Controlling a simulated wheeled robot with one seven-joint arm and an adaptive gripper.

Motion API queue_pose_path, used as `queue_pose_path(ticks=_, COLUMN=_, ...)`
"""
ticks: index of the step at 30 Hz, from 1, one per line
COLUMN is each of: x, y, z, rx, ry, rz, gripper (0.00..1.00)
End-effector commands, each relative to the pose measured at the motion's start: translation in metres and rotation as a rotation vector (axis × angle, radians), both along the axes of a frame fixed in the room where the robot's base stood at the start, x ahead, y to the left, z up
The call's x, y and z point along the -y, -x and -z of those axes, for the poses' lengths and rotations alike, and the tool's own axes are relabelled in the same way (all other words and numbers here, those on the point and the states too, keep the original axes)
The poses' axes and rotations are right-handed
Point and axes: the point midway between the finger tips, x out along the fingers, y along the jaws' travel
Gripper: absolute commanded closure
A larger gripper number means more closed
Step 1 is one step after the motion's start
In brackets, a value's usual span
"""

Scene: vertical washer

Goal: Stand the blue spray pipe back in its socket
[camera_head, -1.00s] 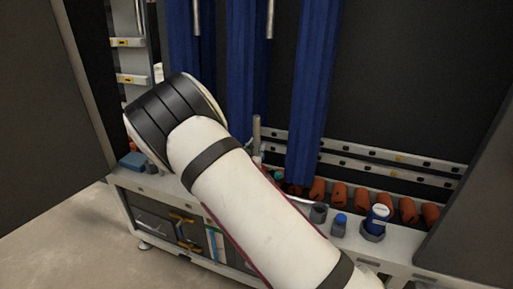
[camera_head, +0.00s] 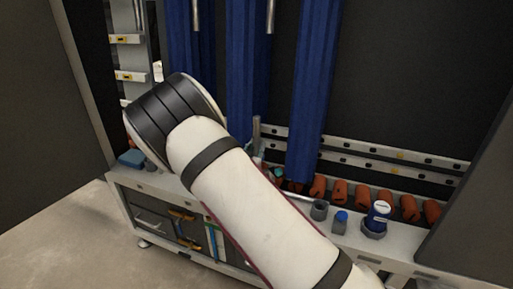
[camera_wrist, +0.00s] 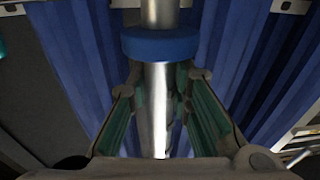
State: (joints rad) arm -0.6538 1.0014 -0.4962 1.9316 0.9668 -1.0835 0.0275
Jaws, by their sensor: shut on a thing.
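A bright metal pipe with a blue collar (camera_wrist: 160,43) runs up the middle of the wrist view. My gripper (camera_wrist: 164,80) has its green-padded fingers on both sides of the pipe, just below the collar, and is shut on it. The pipe's lower end is hidden by the gripper body. In the head view my arm covers the gripper and most of what it holds. A grey upright rod (camera_head: 256,130) shows just above my arm there; I cannot tell whether it is the held pipe. I cannot make out which socket belongs to the pipe.
Blue hanging brushes (camera_head: 313,90) stand behind my arm. Along the washer's ledge are orange rolls (camera_head: 340,193), a grey cup (camera_head: 319,210), a blue-capped holder (camera_head: 340,222) and a blue-and-white bottle (camera_head: 379,213). A dark panel (camera_head: 35,105) stands at the left.

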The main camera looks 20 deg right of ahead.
Motion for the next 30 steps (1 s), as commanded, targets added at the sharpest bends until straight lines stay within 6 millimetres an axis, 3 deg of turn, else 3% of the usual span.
queue_pose_path(ticks=30, x=0.0, y=0.0, z=0.023, rx=0.002, ry=0.0, rz=0.0, gripper=1.0)
